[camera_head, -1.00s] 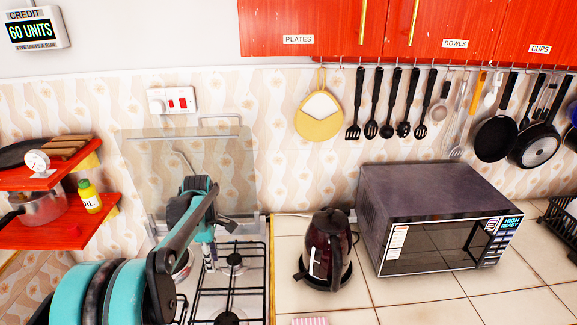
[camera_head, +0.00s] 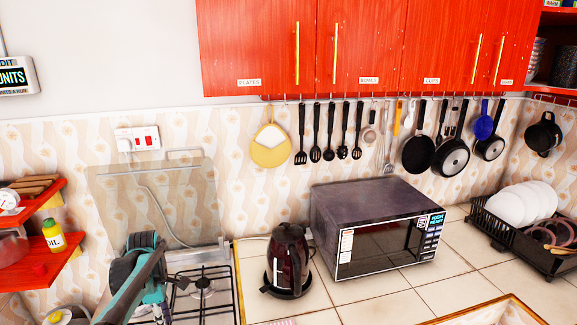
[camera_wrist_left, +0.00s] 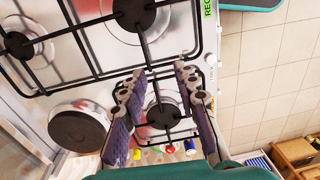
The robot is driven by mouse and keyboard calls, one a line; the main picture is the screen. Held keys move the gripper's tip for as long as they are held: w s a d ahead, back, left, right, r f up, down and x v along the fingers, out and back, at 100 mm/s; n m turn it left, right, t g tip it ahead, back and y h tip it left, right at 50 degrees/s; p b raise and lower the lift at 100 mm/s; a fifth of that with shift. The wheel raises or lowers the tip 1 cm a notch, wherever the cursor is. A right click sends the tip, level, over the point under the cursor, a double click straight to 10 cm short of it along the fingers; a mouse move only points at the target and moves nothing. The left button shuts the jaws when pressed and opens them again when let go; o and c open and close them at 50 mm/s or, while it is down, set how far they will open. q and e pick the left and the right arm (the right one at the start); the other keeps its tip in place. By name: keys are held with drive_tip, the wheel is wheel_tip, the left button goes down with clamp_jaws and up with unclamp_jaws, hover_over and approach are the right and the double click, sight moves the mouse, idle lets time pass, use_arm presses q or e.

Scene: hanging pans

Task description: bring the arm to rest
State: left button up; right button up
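My left arm comes in at the lower left of the head view, teal and dark grey, over the stove (camera_head: 202,291). My left gripper (camera_wrist_left: 159,72) shows in the wrist view with its two fingers apart and nothing between them, above the hob's burners and black grate. The fingers are not clear in the head view. Several pans hang on the wall rail, among them a black pan (camera_head: 418,151), a pan with a pale base (camera_head: 450,158) and a small black pot (camera_head: 543,134) at the far right. My right gripper is not seen.
A dark kettle (camera_head: 288,261) and a microwave (camera_head: 378,228) stand right of the stove. A glass lid (camera_head: 160,205) stands up behind the hob. Red shelves (camera_head: 45,262) are at the left. A dish rack (camera_head: 520,230) with white plates is at the right.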

use_arm(q)
drive_tip(key=s+d+r+m+t, duration=0.4)
drive_tip(key=s+d+r+m, duration=0.2)
drive_tip(key=s+d+m, duration=0.45)
drive_tip(key=s+d+f+m+t, duration=0.2)
drive_tip(key=s+d+m, duration=0.3)
drive_tip(key=s+m, duration=0.4)
drive_tip(key=shift+f+m+t, duration=0.3)
drive_tip(key=shift+m+t, duration=0.35)
drive_tip(key=shift+t, duration=0.25)
drive_tip(key=shift+s+d, duration=0.1)
